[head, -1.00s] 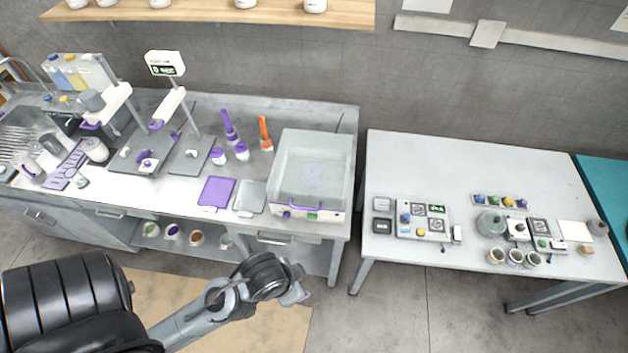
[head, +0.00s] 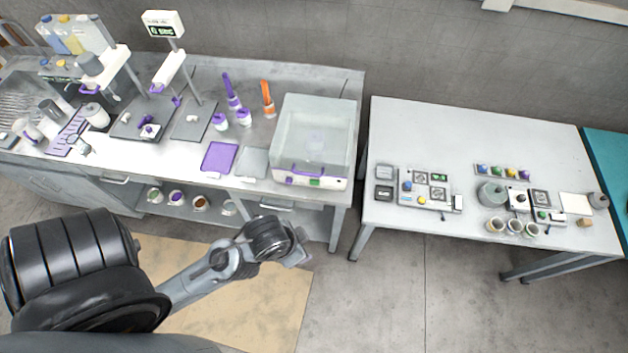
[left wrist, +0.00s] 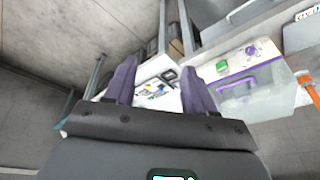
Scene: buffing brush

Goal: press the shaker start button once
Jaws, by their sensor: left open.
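The shaker (head: 312,140) is a clear-lidded box with a purple handle at the right end of the left bench. Its white front panel carries a green button (head: 315,182) and a purple knob (head: 290,180). In the left wrist view the green button (left wrist: 222,66), purple knob (left wrist: 250,50) and purple handle (left wrist: 255,84) lie right of the fingers. My left gripper (head: 302,256) is in front of and below the shaker's panel, apart from it. Its purple fingers (left wrist: 160,84) are spread with nothing between them. My right gripper is in neither view.
The bench (head: 268,192) also holds a purple pad (head: 219,157), a grey pad (head: 252,162), brushes and stands. A separate white table (head: 450,135) on the right holds small devices and cups. The floor (head: 390,310) between is clear.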

